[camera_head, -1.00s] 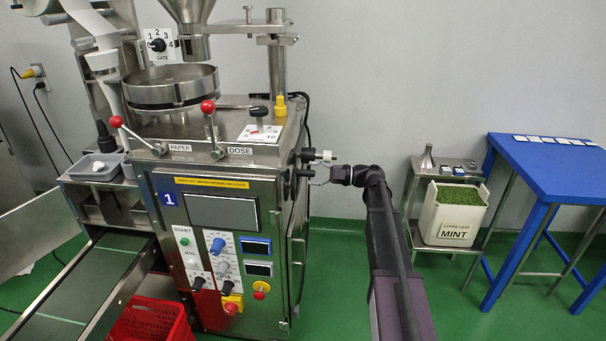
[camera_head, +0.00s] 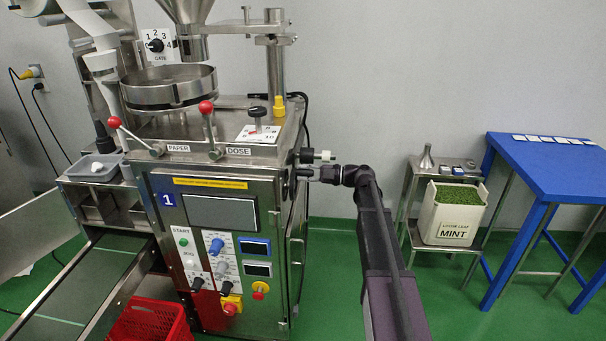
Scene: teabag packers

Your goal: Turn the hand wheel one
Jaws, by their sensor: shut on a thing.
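The packing machine marked 1 (camera_head: 176,238) stands left of centre. The hand wheel (camera_head: 289,183) is on its right side, seen almost edge-on as a dark narrow shape and partly hidden. My gripper (camera_head: 303,172) reaches in from the right at the wheel's level, just below a black and white knob (camera_head: 318,156). Its fingers are small in this view and are closed at the wheel's edge. The exact grip point on the wheel cannot be made out.
A red crate (camera_head: 150,322) stands on the floor at the machine's front. To the right are a steel stand with a box of mint leaf (camera_head: 446,228) and a blue table (camera_head: 545,180). The green floor between machine and stand is clear apart from my arm.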

